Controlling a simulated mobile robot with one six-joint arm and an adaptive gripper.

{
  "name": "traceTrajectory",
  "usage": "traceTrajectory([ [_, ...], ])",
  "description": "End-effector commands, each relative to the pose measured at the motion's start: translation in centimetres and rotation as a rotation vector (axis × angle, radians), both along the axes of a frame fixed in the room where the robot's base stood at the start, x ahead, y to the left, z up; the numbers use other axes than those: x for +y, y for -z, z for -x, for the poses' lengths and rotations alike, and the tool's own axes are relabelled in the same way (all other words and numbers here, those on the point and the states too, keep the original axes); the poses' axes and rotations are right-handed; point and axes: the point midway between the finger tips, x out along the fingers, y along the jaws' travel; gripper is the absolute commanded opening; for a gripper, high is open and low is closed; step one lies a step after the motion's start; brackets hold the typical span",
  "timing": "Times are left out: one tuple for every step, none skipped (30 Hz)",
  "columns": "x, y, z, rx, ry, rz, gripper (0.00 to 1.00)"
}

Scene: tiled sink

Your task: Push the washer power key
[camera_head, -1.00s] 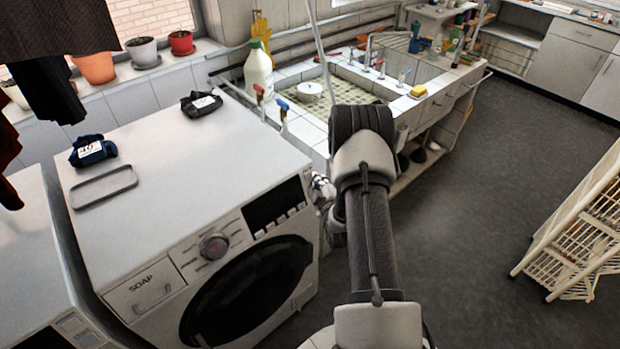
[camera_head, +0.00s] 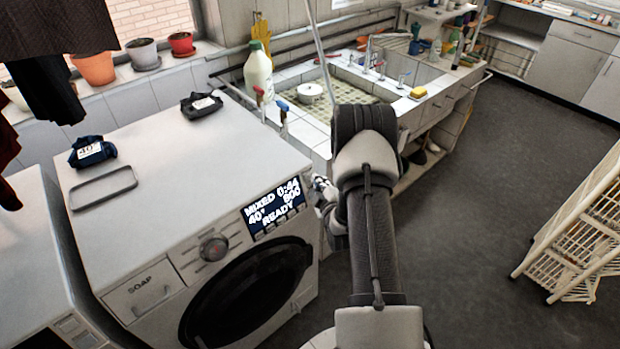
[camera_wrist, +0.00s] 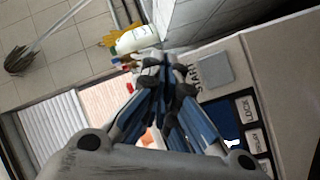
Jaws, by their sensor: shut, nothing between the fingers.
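The white washer (camera_head: 190,165) stands at left in the head view. Its display (camera_head: 272,208) is lit and reads MIXED, 0:44, 40°, 800, READY. The display also shows, dark blue, in the wrist view (camera_wrist: 228,118). My gripper (camera_wrist: 166,76) is shut and empty, its fingertips close to the panel beside the START lettering and a grey square key (camera_wrist: 215,68). In the head view my gripper (camera_head: 322,188) is at the panel's right end, partly behind my arm. I cannot make out the power key; the fingers cover part of the panel. Contact cannot be told.
A round dial (camera_head: 213,247) and a soap drawer (camera_head: 146,289) are on the washer front. A tiled sink (camera_head: 300,122) with a white bottle (camera_head: 258,72) stands behind. A white rack (camera_head: 585,235) is at right. The floor (camera_head: 475,220) between is clear.

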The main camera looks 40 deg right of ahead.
Motion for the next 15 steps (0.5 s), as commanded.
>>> traceTrajectory([
  [0.0, -0.1, 0.1, -0.001, 0.000, 0.000, 0.00],
  [0.0, -0.1, 0.1, 0.000, 0.000, 0.000, 0.00],
  [0.0, -0.1, 0.1, 0.000, 0.000, 0.000, 0.00],
  [0.0, -0.1, 0.1, 0.000, 0.000, 0.000, 0.00],
  [0.0, -0.1, 0.1, 0.000, 0.000, 0.000, 0.00],
  [0.0, -0.1, 0.1, 0.000, 0.000, 0.000, 0.00],
  [0.0, -0.1, 0.1, 0.000, 0.000, 0.000, 0.00],
  [0.0, -0.1, 0.2, 0.000, 0.000, 0.000, 0.00],
  [-0.1, -0.1, 0.3, 0.001, 0.001, 0.000, 0.00],
  [-0.1, -0.1, 0.4, 0.001, 0.001, 0.000, 0.00],
  [-0.1, -0.2, 0.6, 0.001, 0.002, 0.000, 0.00],
  [-0.2, -0.3, 0.9, 0.002, 0.003, 0.000, 0.00],
  [-0.2, -0.4, 1.2, 0.001, 0.004, 0.000, 0.00],
  [-0.3, -0.5, 1.5, 0.001, 0.004, 0.000, 0.00],
  [-0.3, -0.7, 1.9, 0.001, 0.003, 0.000, 0.00],
])
